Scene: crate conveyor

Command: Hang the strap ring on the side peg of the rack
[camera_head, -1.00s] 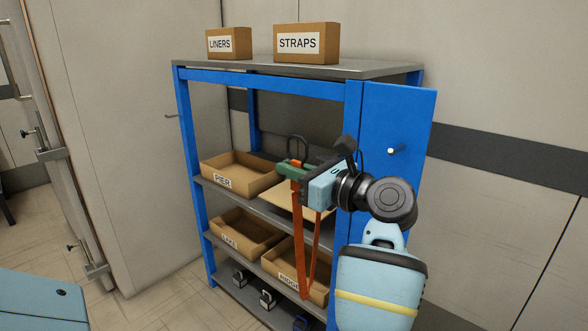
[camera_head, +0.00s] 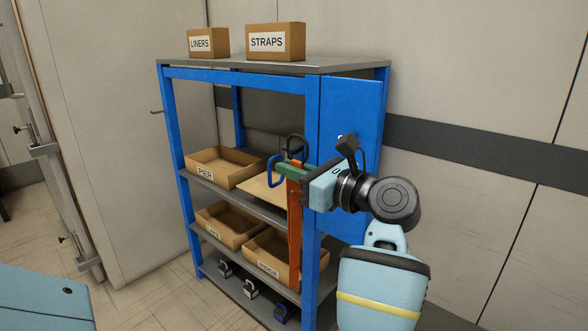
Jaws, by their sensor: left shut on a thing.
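My left gripper (camera_head: 306,181) is shut on an orange strap (camera_head: 295,225), which hangs down in front of the rack's near corner. A green piece (camera_head: 291,171) shows at the strap's top, with a blue ring (camera_head: 273,169) to its left and a dark ring (camera_head: 293,148) above it. I cannot tell which ring belongs to the strap. The blue rack (camera_head: 313,130) has a blue side panel (camera_head: 351,105). A small pale side peg (camera_head: 340,136) on the panel is mostly hidden behind my gripper's dark top part. The ring is apart from the peg. My right gripper is out of view.
Cardboard boxes marked LINERS (camera_head: 208,43) and STRAPS (camera_head: 275,43) stand on the rack's top. Open bins, including PIER (camera_head: 222,177), fill the shelves. Small clamp-like items (camera_head: 250,290) sit on the bottom shelf. The floor left of the rack is clear.

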